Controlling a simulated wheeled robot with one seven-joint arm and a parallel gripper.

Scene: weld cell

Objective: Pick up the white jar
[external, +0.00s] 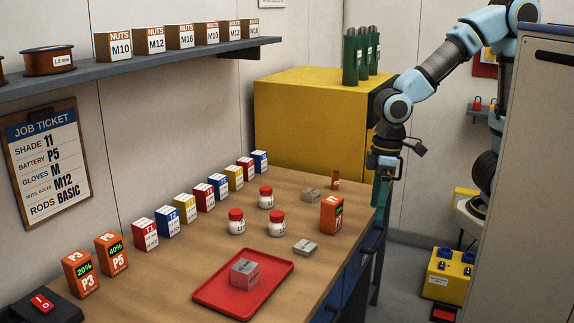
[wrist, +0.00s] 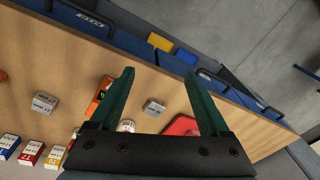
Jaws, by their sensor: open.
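Three white jars with red lids stand upright on the wooden bench in the external view: one at the left (external: 237,226), one at the back (external: 266,201) and one at the right (external: 277,228). In the wrist view, a white round thing that looks like a jar (wrist: 126,126) shows partly behind the gripper's base. My gripper (external: 381,192) points down near the bench's right edge, to the right of the jars and apart from them. Its green fingers (wrist: 160,76) are spread, with nothing held between them.
An orange box (external: 331,214) and grey blocks (external: 306,247) stand near the jars. A red tray (external: 206,297) holds another grey block (external: 244,272). Coloured cartons (external: 144,235) line the wall side. A yellow cabinet (external: 305,117) with green cylinders stands behind the bench.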

